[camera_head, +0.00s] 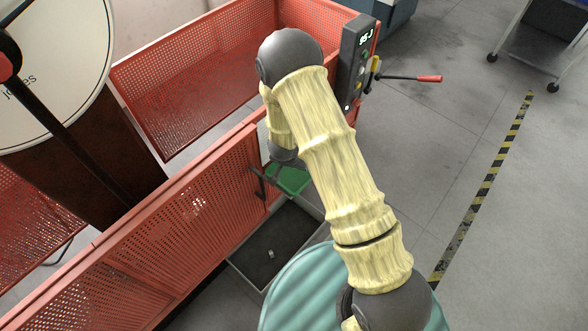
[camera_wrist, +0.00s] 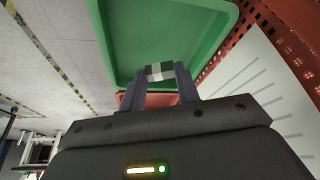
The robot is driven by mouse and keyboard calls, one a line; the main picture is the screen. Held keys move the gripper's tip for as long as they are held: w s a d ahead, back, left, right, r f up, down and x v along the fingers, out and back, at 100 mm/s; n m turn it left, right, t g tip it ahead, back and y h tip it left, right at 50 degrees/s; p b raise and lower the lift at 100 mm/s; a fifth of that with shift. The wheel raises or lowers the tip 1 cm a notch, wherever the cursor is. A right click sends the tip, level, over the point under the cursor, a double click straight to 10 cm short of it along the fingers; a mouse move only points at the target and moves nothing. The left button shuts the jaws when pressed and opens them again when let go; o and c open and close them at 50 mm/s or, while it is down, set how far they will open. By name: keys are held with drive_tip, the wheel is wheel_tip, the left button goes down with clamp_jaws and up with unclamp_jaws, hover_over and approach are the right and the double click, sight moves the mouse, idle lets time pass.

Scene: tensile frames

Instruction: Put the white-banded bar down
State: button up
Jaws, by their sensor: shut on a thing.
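In the head view, the green tray (camera_head: 291,180) shows partly beside the red mesh guard. My arm hides the bar there, and I cannot make out the fingers.
A red perforated guard (camera_head: 150,245) runs along the left, with a control box (camera_head: 356,55) and red-handled lever (camera_head: 428,78) behind. A dark open tray (camera_head: 285,235) holds a small light piece (camera_head: 270,254). A red surface (camera_wrist: 131,100) shows beside the fingers.

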sight(295, 171)
drive_tip(key=shift+f+b, duration=0.4)
drive_tip(key=shift+f, duration=1.4)
drive_tip(key=o, duration=1)
drive_tip(key=shift+f, duration=0.1)
drive_tip(key=shift+c, duration=0.2)
drive_tip(key=shift+r, duration=0.3)
drive_tip(key=p+v, duration=0.3)
drive_tip(key=v, duration=0.8)
drive_tip(key=shift+s+r, duration=0.3)
drive_tip(key=shift+r, duration=0.05)
drive_tip(key=shift+w, duration=0.1)
